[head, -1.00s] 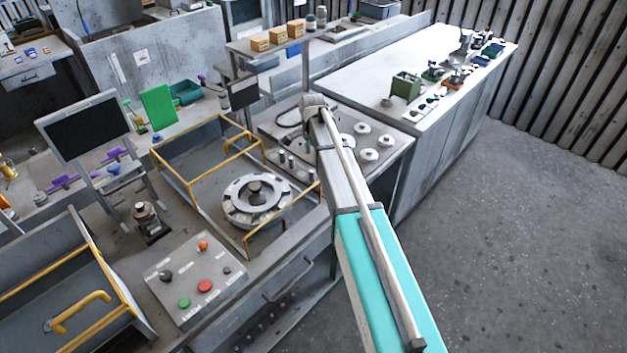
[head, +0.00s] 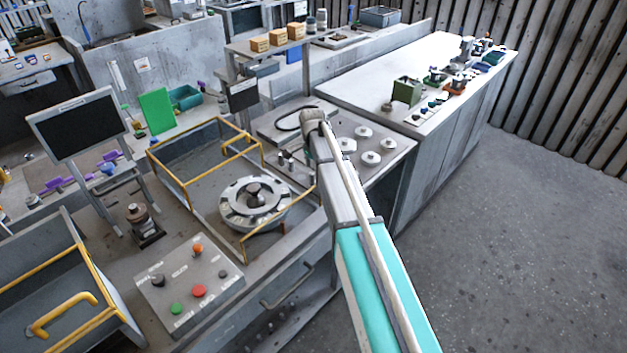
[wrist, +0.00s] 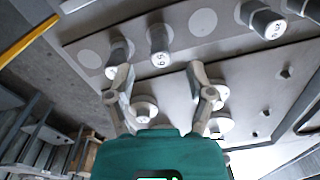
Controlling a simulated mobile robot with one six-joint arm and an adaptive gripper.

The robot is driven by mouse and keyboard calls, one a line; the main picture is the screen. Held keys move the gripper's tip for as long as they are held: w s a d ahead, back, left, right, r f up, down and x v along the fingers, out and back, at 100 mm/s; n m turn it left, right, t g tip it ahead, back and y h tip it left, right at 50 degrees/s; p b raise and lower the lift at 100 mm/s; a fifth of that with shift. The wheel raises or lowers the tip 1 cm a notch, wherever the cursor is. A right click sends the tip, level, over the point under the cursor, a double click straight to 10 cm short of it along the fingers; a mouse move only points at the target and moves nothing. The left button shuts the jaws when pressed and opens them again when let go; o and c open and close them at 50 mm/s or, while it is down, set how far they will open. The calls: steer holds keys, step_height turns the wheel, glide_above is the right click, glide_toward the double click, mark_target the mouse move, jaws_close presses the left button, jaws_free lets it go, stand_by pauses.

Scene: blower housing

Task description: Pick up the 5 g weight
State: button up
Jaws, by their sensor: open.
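In the wrist view a small grey cylindrical weight (wrist: 159,40) stands upright on a strip of the bench, with a mark on its pale end that looks like "5 g". My gripper (wrist: 158,69) is open and empty, its two fingers spread to either side of this weight's line and short of it. Another small weight (wrist: 119,52) stands just beyond the left fingertip. A larger marked weight (wrist: 262,21) stands to the right. In the head view the small weights (head: 282,158) show partly beside my arm, which hides most of my gripper.
Several round pale discs with knobs (head: 370,157) sit on the bench right of my arm. A yellow-railed bay with a round slotted housing (head: 254,203) lies to the left. A control panel with coloured buttons (head: 190,290) is at the front. A long white-topped bench (head: 380,70) stands behind.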

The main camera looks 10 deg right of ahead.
mark_target(312, 173)
steer(key=shift+f, duration=0.1)
steer(key=shift+w+a+f+b, duration=0.1)
steer(key=shift+f+b, duration=2.4)
steer(key=shift+b, duration=0.15)
jaws_close()
